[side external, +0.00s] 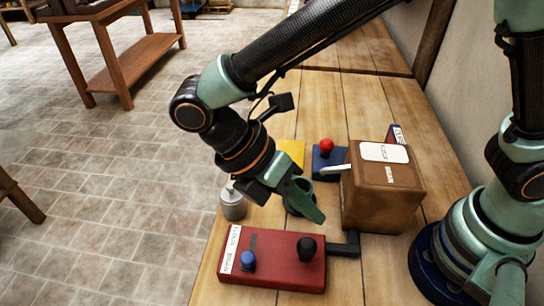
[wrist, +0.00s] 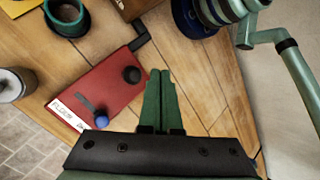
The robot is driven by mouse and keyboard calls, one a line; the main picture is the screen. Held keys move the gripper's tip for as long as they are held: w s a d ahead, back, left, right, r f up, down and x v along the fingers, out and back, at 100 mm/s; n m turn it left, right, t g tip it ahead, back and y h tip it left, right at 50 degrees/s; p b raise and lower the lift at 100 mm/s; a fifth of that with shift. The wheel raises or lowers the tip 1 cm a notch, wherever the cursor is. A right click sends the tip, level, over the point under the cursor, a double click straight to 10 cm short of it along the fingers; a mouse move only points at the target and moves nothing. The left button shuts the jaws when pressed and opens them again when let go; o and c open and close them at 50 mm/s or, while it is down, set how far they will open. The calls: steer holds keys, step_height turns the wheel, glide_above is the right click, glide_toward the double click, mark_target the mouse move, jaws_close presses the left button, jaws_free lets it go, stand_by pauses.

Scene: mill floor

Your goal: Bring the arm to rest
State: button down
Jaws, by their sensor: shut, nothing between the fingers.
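My gripper (side external: 318,217) is shut and empty, held in the air above the wooden table (side external: 345,285), angled downward. In the side external view it hangs just behind the red box, in front of a green cup that it partly hides. In the wrist view its green fingers (wrist: 160,76) lie together, over bare wood beside the red box. How high the fingertips are above the table is hard to tell.
A red box (side external: 285,262) with black and blue knobs is close by. A brown box (side external: 380,205), green cup (wrist: 66,17), grey canister (side external: 233,204), yellow item (side external: 293,150) and blue base with red knob (side external: 326,147) stand around. The wall is at right.

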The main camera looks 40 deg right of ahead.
stand_by(0.4)
steer(key=w+d+r+m+t+y, duration=0.2)
steer(key=w+d+r+m+t, duration=0.1)
steer(key=d+m, duration=0.3)
steer(key=w+d+r+m+t+y, duration=0.1)
steer(key=w+d+r+m+t, duration=0.1)
steer(key=d+m, duration=0.5)
steer(key=w+d+r+m+t+y, duration=0.2)
steer(key=w+d+r+m+t, duration=0.1)
steer(key=d, duration=0.6)
steer(key=r+m+t, duration=0.1)
steer(key=m+t, duration=0.1)
steer(key=m, duration=0.1)
steer(key=shift+w+d+r+m+y, duration=0.25)
steer(key=shift+w+d+m+y, duration=0.05)
steer(key=shift+d+m, duration=0.1)
